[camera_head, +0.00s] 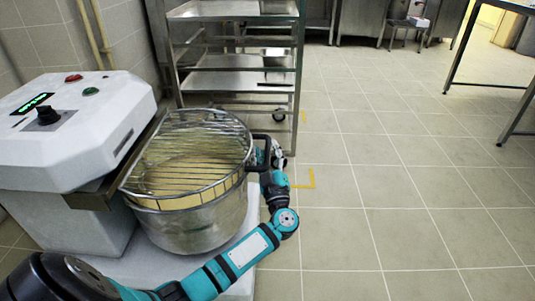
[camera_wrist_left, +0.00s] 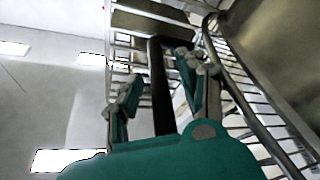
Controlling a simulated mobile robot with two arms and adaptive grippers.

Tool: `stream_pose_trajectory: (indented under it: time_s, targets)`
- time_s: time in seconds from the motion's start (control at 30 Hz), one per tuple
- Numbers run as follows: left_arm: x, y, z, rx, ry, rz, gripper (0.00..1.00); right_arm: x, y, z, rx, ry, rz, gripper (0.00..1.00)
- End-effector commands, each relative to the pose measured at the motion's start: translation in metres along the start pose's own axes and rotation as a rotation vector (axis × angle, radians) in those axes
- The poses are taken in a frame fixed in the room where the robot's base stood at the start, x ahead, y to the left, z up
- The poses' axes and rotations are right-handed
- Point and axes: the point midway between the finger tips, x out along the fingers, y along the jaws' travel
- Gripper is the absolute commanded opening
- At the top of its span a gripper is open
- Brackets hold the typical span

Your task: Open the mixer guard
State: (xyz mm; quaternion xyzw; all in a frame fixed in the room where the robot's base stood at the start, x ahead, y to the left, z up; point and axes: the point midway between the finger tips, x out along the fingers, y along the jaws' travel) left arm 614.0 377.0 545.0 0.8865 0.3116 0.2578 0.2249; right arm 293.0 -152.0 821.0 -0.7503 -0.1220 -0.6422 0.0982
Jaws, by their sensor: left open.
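The mixer guard (camera_head: 195,145) is a round wire grille. It lies flat across the top of the steel bowl (camera_head: 200,225), and pale contents show beneath it. Its black handle (camera_head: 264,140) sticks out at the right side of the rim. My left gripper (camera_head: 270,162) is at this handle, partly hidden by it in the head view. In the left wrist view the black handle bar (camera_wrist_left: 159,90) runs between the two open fingers of my left gripper (camera_wrist_left: 160,76), and the guard's wires (camera_wrist_left: 245,95) show to the right. I cannot tell whether a finger touches the bar. My right gripper is not seen.
The white mixer head (camera_head: 75,120), with a black knob (camera_head: 47,115) and red and green buttons, stands left of the guard. A steel rack (camera_head: 235,85) stands close behind the bowl. The tiled floor (camera_head: 390,220) to the right is clear.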

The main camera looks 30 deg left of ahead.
Motion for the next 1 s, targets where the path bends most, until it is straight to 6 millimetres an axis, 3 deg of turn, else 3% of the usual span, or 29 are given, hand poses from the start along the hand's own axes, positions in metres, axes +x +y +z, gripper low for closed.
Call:
stream_pose_trajectory:
  time_s: [0.17, 0.47, 1.0]
  targets:
    - [-0.0001, -0.0001, -0.0001, 0.001, 0.000, 0.000, 0.38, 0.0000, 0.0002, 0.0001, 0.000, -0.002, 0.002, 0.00]
    - [-0.0004, -0.0001, 0.0000, 0.001, 0.000, 0.000, 0.00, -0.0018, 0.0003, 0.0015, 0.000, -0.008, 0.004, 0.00]
    - [0.0002, 0.0016, -0.0022, -0.005, 0.000, -0.003, 0.00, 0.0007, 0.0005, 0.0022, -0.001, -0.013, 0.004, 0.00]
